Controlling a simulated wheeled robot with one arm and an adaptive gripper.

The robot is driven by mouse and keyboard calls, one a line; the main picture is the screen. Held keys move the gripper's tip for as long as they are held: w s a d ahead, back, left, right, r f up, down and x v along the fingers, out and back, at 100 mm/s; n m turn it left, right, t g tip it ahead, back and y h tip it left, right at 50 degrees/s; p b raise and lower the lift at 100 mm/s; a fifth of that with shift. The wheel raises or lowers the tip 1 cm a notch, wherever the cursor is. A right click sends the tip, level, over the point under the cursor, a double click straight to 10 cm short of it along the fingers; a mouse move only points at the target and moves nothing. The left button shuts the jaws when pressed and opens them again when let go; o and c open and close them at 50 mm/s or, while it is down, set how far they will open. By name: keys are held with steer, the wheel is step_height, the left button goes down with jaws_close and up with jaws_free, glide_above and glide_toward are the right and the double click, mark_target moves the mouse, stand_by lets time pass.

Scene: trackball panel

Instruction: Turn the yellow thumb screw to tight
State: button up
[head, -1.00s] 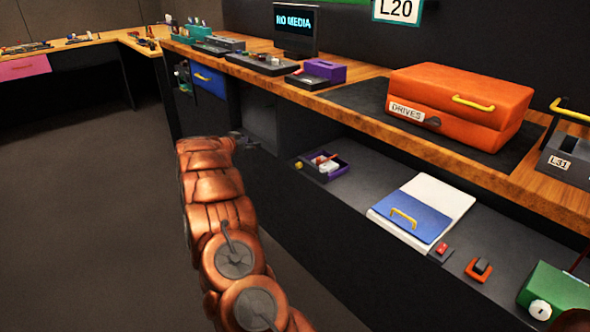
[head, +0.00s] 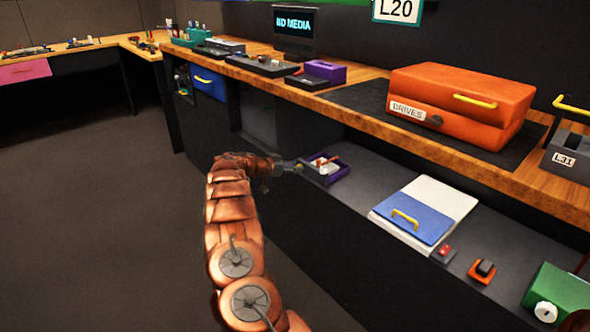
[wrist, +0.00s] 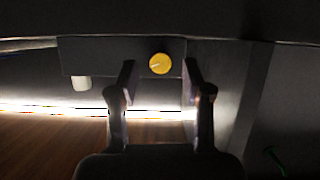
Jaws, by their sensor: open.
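The yellow thumb screw (wrist: 159,63) is a round yellow knob with a pale mark, set on a dark block (wrist: 85,58) in the wrist view. My gripper (wrist: 159,74) is open, one finger to the left of the screw and one to the right. The fingers look apart from it; how far short of it they are in depth I cannot tell. In the head view my gripper (head: 292,165) is at the left end of the lower shelf, beside the purple tray (head: 338,178), and mostly covers the screw's place.
The wooden counter (head: 360,118) overhangs the lower shelf. On the shelf, right of the tray, are a white-and-blue folder (head: 415,218), a red-button box (head: 444,254), an orange-based switch (head: 482,270) and a green box (head: 560,292). The floor at left is clear.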

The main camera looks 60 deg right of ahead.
steer(key=shift+s+d+f, duration=0.2)
steer(key=shift+d, duration=0.4)
jaws_close()
